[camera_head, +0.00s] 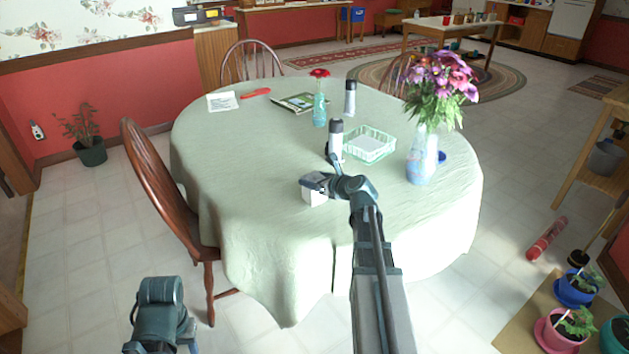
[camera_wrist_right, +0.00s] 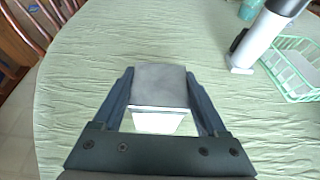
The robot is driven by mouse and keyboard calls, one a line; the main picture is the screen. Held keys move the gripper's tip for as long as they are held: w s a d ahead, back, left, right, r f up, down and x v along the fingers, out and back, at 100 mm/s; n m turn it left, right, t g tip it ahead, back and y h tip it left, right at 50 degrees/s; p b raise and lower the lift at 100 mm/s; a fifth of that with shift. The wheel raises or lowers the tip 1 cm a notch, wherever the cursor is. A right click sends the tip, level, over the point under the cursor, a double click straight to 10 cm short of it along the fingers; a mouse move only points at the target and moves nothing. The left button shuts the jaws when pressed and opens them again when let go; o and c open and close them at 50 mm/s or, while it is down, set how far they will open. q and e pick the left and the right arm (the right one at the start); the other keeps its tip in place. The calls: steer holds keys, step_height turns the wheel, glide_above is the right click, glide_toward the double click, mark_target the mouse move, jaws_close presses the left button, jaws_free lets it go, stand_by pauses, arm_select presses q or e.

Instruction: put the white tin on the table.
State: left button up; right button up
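The white tin (camera_head: 314,197) is at the front middle of the round table (camera_head: 250,240), which has a pale green cloth. My right gripper (camera_head: 316,184) is over the tin from above. In the right wrist view the tin (camera_wrist_right: 159,88) sits between the two fingers of the gripper (camera_wrist_right: 160,82), with a finger against each side. Its grey face and a bright white face show. I cannot tell whether its underside touches the cloth. Part of my left arm shows at the lower left, away from the table; its fingers are not visible.
A white and black bottle (camera_head: 336,140), a green wire basket (camera_head: 370,145) and a flower vase (camera_head: 422,158) stand beyond and right of the tin. A red-flower vase (camera_head: 320,104) is farther back. The table's left part is clear. A wooden chair (camera_head: 165,190) stands at left.

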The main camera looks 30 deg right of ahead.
steer(key=o, duration=0.4)
steer(key=shift+c, duration=0.2)
steer(key=shift+r, duration=0.15)
steer(key=p+v, duration=0.5)
steer(key=v, duration=0.7)
